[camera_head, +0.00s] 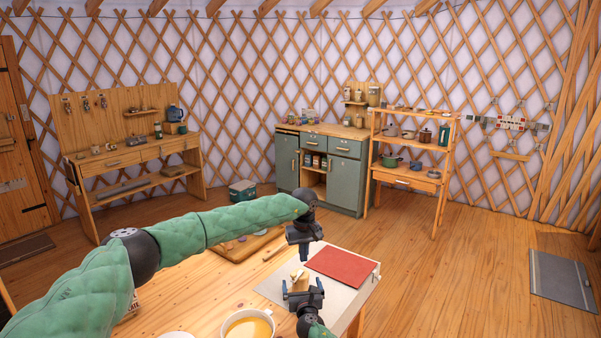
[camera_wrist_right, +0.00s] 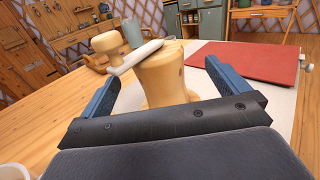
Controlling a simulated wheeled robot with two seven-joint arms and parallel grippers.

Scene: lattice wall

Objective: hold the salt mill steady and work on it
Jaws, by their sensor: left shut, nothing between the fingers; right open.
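The salt mill (camera_wrist_right: 165,75) is a pale wooden body with a white crank arm (camera_wrist_right: 135,58) on top and a round wooden knob (camera_wrist_right: 105,43) at the arm's left end. It stands upright on a pale mat (camera_head: 272,288) and also shows in the head view (camera_head: 299,282). My right gripper (camera_head: 303,297) is open, with its blue-grey fingers (camera_wrist_right: 165,88) on either side of the mill body; I cannot tell whether they touch it. My left gripper (camera_head: 305,255) is shut and empty, pointing down above and behind the mill.
A red flat board (camera_head: 343,266) lies on the mat, right of the mill. A cup of orange liquid (camera_head: 248,326) stands at the table's front. A wooden board (camera_head: 240,249) lies behind my left forearm.

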